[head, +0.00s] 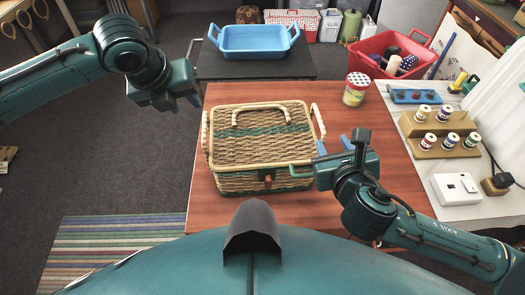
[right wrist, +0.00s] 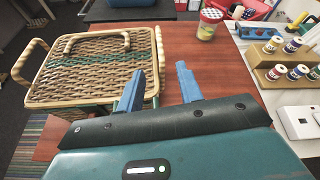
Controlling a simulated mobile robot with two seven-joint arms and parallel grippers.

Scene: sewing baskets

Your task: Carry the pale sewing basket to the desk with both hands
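The pale sewing basket (head: 262,150) is a closed tan wicker box with a green band and cream loop handles at its sides. It stands upright on a red-brown wooden tabletop (head: 240,210). It also shows at the left of the right wrist view (right wrist: 95,70).
A blue tray (head: 252,39) sits on a dark surface behind. A dotted jar (head: 355,89) stands right of the basket. Thread spools on a wooden stand (head: 445,142), a white device (head: 456,189) and a red tub (head: 390,45) are at right.

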